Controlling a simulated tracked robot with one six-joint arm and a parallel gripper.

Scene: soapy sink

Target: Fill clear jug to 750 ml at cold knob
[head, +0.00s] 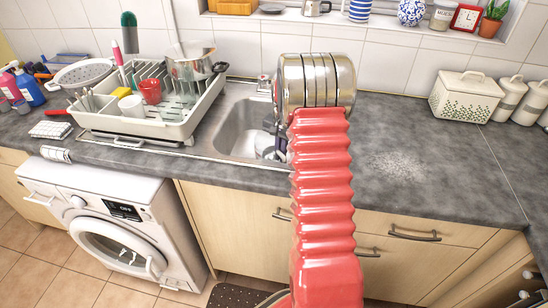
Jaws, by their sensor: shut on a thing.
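My red ribbed arm rises up the middle of the head view and ends in a shiny metal drum over the right part of the sink (232,128). The drum hides my gripper's jaws and whatever is between them. No clear jug shows. A small metal fitting with a touch of red (264,82) stands at the back of the sink, left of the drum; I cannot tell whether it is a tap knob. The cold knob cannot be made out. Dark, pale and bluish shapes in the basin, close to the arm, are too small to tell.
A white dish rack (140,130) with a red mug (150,91) and a steel pot (190,62) stands left of the sink. A washing machine (110,225) is below left.

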